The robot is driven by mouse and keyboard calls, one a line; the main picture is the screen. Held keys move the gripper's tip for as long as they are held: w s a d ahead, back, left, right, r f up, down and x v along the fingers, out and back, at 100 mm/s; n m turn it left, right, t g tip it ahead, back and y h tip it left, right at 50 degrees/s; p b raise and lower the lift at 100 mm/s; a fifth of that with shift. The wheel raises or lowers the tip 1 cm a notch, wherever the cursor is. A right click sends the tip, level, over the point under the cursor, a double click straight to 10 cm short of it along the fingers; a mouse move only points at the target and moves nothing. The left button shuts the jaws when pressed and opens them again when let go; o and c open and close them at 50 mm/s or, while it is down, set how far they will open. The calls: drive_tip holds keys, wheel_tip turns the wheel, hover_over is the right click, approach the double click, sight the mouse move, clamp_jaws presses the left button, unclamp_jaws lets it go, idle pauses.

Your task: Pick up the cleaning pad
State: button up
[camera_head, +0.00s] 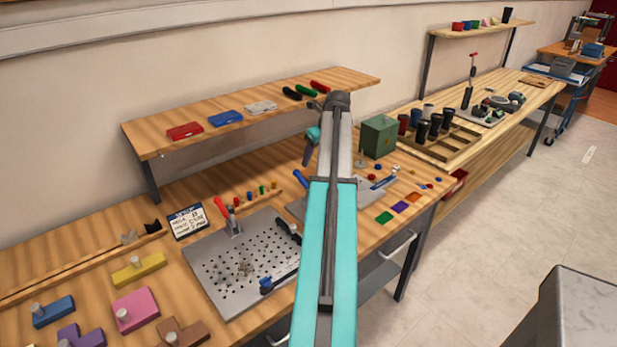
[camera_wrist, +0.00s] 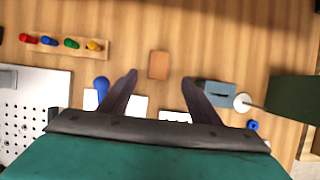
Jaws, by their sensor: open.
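A small flat orange-brown block (camera_wrist: 159,65), which looks like the cleaning pad, lies on the wooden bench in the wrist view. It sits just beyond and between the fingertips of my gripper (camera_wrist: 160,77). The fingers are spread apart with nothing between them, and I see no contact with the block. In the head view my gripper (camera_head: 308,158) points down over the bench, below the shelf. I cannot make out the block there; my arm covers part of that area.
A peg rack (camera_wrist: 65,44) stands to the left, with a perforated plate (camera_wrist: 28,112) below it. A blue-handled tool (camera_wrist: 101,86) is beside the left finger. A grey-blue block (camera_wrist: 220,94) and green box (camera_wrist: 295,97) are right. The wooden shelf (camera_head: 250,92) overhangs the bench.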

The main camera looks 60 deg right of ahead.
sight(308, 174)
drive_tip(key=shift+p+x, duration=0.3)
drive_tip(key=shift+x, duration=1.75)
drive_tip(key=shift+p+x, duration=0.95)
drive_tip(key=shift+x, duration=1.6)
drive_tip(key=shift+s+a, duration=0.1)
drive_tip(key=shift+a, duration=0.05)
drive_tip(key=c, duration=1.1)
drive_tip(key=shift+r, duration=0.1)
drive_tip(key=shift+c, duration=0.3)
wheel_tip(308, 174, up, 10)
drive_tip(key=b, duration=0.2)
